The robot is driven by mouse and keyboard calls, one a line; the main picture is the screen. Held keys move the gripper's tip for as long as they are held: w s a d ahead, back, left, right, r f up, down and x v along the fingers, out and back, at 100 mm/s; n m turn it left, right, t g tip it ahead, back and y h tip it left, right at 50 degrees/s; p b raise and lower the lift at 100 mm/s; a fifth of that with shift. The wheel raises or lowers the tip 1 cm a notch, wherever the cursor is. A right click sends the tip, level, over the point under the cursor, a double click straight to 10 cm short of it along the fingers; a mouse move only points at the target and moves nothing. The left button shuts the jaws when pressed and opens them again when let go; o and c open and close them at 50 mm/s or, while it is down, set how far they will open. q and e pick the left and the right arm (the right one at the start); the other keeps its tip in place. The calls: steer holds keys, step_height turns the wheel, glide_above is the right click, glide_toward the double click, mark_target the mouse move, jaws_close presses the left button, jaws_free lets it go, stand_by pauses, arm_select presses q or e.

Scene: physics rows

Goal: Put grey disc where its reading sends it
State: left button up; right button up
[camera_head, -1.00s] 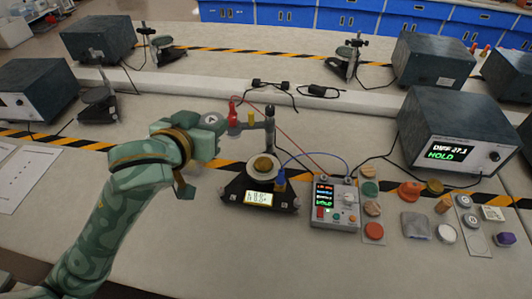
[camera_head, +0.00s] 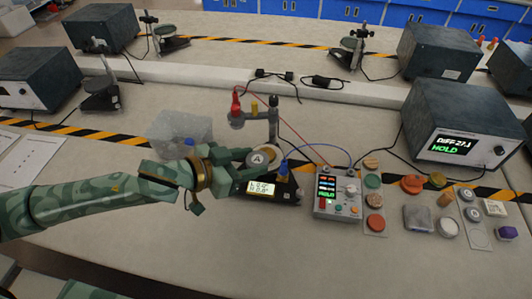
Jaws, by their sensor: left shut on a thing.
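My left gripper (camera_head: 240,166) is shut on a grey disc (camera_head: 258,158) marked "A". The disc is over the round brass plate (camera_head: 270,165) of a black stand (camera_head: 285,190); I cannot tell whether they touch. The disc and gripper hide much of that plate. The stand has a small lit display (camera_head: 262,188), too small to read surely. A grey control box (camera_head: 339,198) beside it shows several lines, the lowest "HOLD". The large dark meter (camera_head: 466,125) at right reads about "DIFF 27.1" and "HOLD". My right gripper is not in view.
A clear box (camera_head: 178,128) stands behind my left arm. Coloured pieces and lettered discs (camera_head: 474,213) lie at right.

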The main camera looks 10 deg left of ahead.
arm_select(q)
steer(key=w+f+b, duration=0.1)
steer(key=w+f, duration=0.1)
steer(key=w, duration=0.2)
steer(key=w+f+b, duration=0.2)
steer(key=w+f, duration=0.1)
steer(key=w, duration=0.1)
steer(key=w+f+b, duration=0.1)
steer(key=w+f, duration=0.2)
steer(key=w, duration=0.1)
steer(key=shift+w+a+f+b, duration=0.2)
steer(key=shift+w+f+b, duration=0.05)
steer(key=shift+w+b, duration=0.1)
steer(key=shift+w+f, duration=0.2)
steer(key=shift+f, duration=0.05)
steer(key=f, duration=0.1)
steer(key=w+f+b, duration=0.1)
steer(key=f, duration=0.1)
steer(key=shift+f, duration=0.2)
steer(key=shift+s+f, duration=0.1)
steer(key=shift+f, duration=0.2)
steer(key=o, duration=1)
